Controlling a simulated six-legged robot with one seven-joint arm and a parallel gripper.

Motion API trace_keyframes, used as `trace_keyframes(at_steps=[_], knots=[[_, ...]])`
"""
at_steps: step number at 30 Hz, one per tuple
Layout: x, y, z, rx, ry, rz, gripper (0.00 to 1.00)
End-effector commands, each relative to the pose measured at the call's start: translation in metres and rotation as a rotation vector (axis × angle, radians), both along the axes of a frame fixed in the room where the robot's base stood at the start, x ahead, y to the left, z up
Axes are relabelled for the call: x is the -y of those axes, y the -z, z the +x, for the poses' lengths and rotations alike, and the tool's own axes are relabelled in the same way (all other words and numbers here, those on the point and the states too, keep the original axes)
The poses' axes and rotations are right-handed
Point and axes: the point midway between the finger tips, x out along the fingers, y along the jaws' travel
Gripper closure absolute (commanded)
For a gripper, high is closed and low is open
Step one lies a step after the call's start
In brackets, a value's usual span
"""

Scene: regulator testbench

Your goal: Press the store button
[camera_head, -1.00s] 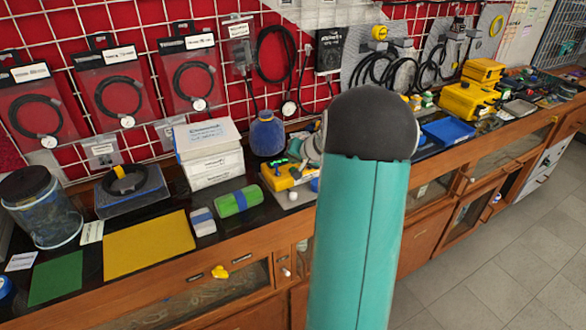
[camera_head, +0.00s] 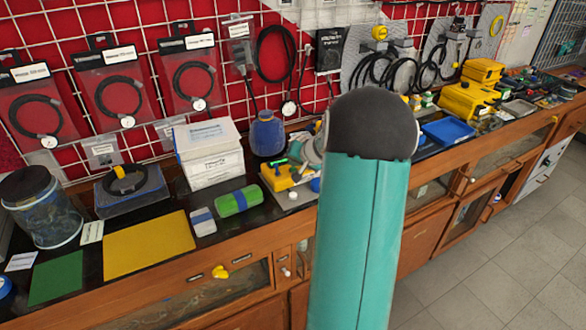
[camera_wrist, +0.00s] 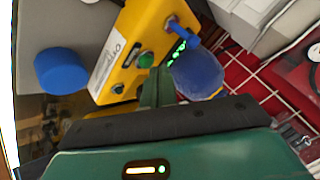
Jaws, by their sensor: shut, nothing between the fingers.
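A yellow device box (camera_head: 276,181) sits on the bench in the middle of the head view; my arm partly blocks the area to its right. In the wrist view the yellow box (camera_wrist: 124,42) is close and tilted, with a white label strip (camera_wrist: 107,69). A round green button (camera_wrist: 146,60) is on its face, with another small green button (camera_wrist: 118,88) lower down. I cannot read which one is the store button. My gripper (camera_wrist: 157,73) is shut and empty, its green fingertips right by the upper green button. Whether they touch it cannot be told.
A blue knob (camera_wrist: 62,70) and a blue rounded object (camera_wrist: 196,74) lie either side of the fingers. Red gridded wall panels rise behind.

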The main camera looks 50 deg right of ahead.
Motion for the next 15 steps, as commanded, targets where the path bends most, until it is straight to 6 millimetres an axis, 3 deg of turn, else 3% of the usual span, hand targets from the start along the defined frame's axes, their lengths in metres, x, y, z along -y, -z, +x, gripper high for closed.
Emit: trace_keyframes(at_steps=[15], knots=[[0.0001, 0.0060, -0.0004, 0.000, 0.000, 0.001, 1.00]])
